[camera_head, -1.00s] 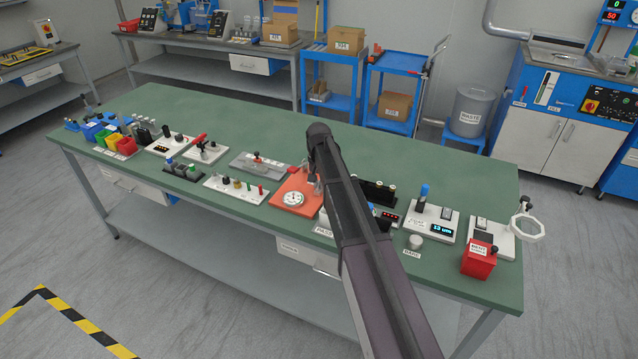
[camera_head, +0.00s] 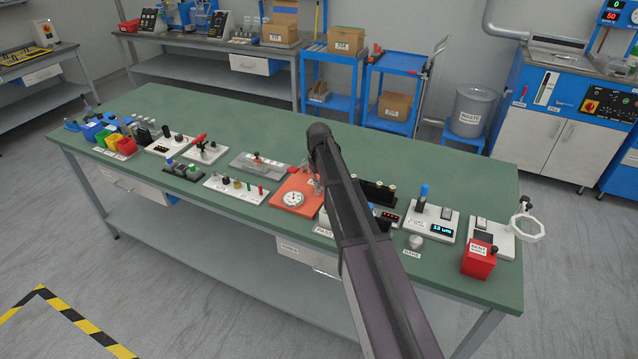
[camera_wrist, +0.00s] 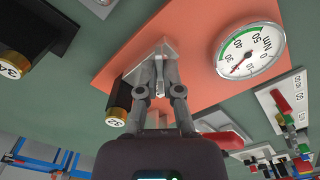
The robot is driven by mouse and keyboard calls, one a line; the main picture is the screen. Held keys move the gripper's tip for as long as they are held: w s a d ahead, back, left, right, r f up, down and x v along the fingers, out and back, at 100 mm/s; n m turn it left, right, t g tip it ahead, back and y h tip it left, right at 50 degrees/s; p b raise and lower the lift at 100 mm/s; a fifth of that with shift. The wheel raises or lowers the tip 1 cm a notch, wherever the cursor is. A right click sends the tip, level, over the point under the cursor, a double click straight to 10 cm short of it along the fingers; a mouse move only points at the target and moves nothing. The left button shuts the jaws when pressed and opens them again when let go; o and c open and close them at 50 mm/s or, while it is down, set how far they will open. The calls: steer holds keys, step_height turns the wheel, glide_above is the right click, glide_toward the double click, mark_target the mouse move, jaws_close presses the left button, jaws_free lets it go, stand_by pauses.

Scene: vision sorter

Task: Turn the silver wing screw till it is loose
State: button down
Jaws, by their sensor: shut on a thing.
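The silver wing screw (camera_wrist: 159,80) stands on an orange plate (camera_wrist: 128,62) in the wrist view, partly hidden by the fingers. My gripper (camera_wrist: 160,73) is shut on it, one finger on each side. A pale angular piece shows just behind the fingertips. A round white dial (camera_wrist: 251,50) marked Nm, with a green arc and a red needle, sits on the same plate. In the head view the orange plate (camera_head: 307,209) and dial (camera_head: 293,199) show left of my arm, which hides most of the gripper and screw.
A black cylinder with a gold end (camera_wrist: 117,112) is close beside my left finger in the wrist view. A red part (camera_wrist: 222,138) is near the right finger. Several other fixtures line the green bench (camera_head: 220,120); its back half is clear.

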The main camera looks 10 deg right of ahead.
steer(key=shift+s+f+n, duration=0.1)
steer(key=shift+s+n, duration=0.05)
steer(key=shift+n, duration=0.15)
steer(key=c, duration=0.9)
jaws_free()
steer(key=shift+o, duration=0.5)
steer(key=shift+w, duration=0.2)
steer(key=shift+m, duration=0.4)
